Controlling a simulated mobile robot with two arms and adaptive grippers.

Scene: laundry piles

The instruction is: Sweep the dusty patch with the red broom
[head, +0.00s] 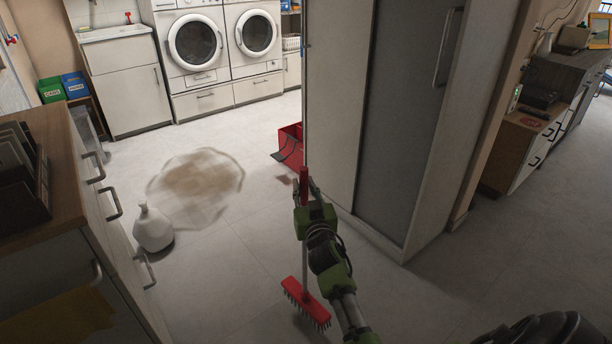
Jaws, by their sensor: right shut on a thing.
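The red broom (309,302) stands nearly upright, with its bristled head low in the picture at or close to the floor. My right gripper (305,192) is shut on its handle, above the head. The fingers partly hide the handle there. The dusty patch (195,178) is a brown-grey smear on the pale floor, left of the broom and farther away. The broom head is apart from the patch. My left gripper is not in view.
A white jug (153,228) stands at the patch's near left edge. A red dustpan-like thing (289,146) is behind the broom by the tall cabinet (408,110). A drawer unit (105,200) borders the left. Washing machines (195,42) line the back. Floor between broom and patch is clear.

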